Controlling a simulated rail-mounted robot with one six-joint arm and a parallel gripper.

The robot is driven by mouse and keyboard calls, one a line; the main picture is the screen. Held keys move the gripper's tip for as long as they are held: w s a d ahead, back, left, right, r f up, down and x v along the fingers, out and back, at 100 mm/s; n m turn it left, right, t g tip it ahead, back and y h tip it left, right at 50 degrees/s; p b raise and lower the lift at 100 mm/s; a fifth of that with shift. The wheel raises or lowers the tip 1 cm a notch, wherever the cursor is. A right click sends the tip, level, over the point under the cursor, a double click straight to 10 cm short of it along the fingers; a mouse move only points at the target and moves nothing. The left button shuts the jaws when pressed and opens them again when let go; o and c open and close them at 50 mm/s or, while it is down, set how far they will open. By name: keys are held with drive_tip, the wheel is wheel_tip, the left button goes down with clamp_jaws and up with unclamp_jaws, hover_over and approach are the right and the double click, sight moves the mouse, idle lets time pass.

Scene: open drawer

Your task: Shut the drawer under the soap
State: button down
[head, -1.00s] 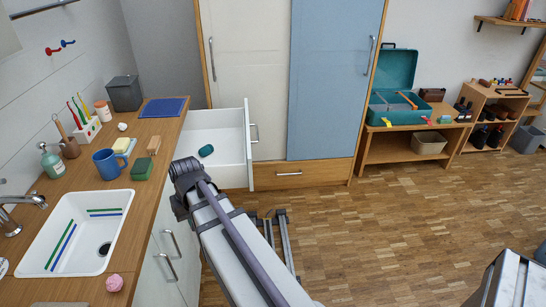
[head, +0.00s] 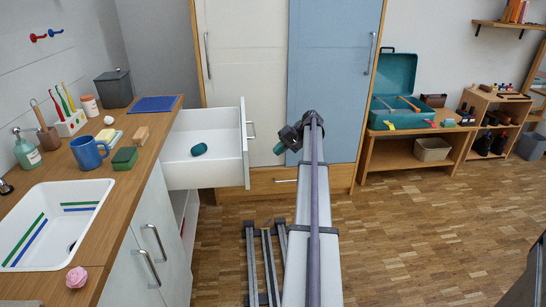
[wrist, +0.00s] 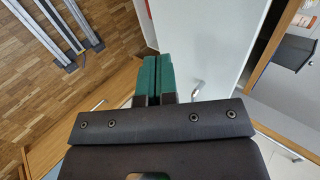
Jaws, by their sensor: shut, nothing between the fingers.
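The white drawer (head: 244,150) stands pulled out from the right side of the wooden counter, its front facing right with a metal handle (head: 251,130). On the counter above are a pale yellowish block (head: 109,136), which may be the soap, and a green-topped block (head: 124,158). My gripper (head: 279,148) is to the right of the drawer front, apart from it, with its tips pointing left. Its green fingers (wrist: 152,78) are shut and empty in the wrist view, with a pale panel and handle beyond.
A white sink (head: 50,220), a blue mug (head: 89,153) and a soap-type bottle (head: 27,150) are on the counter. Tall cabinet doors (head: 330,80) stand behind the drawer. A teal toolbox (head: 395,90) rests on a bench at right. The wood floor (head: 420,230) is clear there.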

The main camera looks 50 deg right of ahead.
drive_tip(key=w+a+f+b, duration=0.4)
drive_tip(key=w+a+f, duration=0.1)
drive_tip(key=w+a, duration=0.1)
drive_tip(key=shift+w+a, duration=0.15)
drive_tip(key=shift+a, duration=0.55)
drive_tip(key=shift+f, duration=0.1)
